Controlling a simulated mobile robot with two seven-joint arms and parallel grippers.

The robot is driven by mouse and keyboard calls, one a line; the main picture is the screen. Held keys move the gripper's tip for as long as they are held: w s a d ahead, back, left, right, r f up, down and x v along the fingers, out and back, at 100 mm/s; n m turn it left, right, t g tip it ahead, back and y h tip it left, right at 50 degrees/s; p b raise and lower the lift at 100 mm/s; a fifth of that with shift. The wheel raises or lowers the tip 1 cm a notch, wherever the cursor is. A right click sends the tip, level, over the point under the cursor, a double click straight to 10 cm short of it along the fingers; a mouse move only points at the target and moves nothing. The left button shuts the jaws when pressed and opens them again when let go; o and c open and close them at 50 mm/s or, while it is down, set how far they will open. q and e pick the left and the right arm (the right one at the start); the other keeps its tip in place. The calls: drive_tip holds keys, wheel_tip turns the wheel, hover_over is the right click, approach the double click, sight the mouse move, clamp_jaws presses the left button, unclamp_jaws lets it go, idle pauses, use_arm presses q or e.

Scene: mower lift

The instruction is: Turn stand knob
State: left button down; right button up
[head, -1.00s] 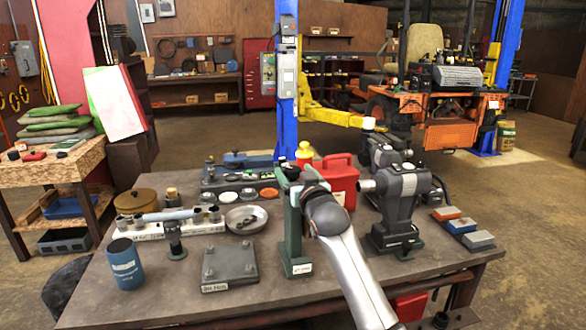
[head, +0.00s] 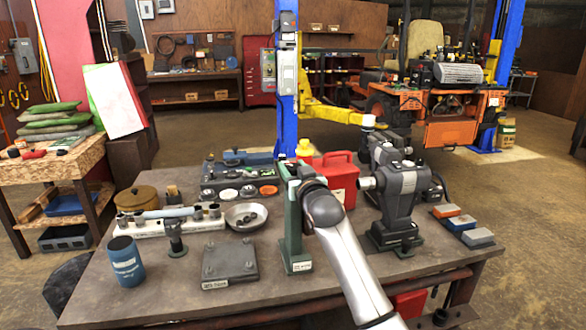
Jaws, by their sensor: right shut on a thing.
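A tall green stand (head: 293,238) with a white label at its foot stands upright near the middle of the workbench. My right arm reaches in from the lower right, and its dark wrist is up against the upper right side of the stand. My right gripper (head: 303,182) is at the top of the stand, shut on the stand knob. The knob and most of the fingers are hidden behind my wrist. My left gripper is not in view.
A red can (head: 338,178) stands behind my wrist. A dark grey machine (head: 393,205) stands close on its right. A flat grey plate (head: 230,262) and a blue canister (head: 126,262) are to the left. The bench's front middle is fairly clear.

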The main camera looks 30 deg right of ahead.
clamp_jaws()
drive_tip(key=shift+f+h, duration=0.1)
drive_tip(key=shift+h, duration=0.2)
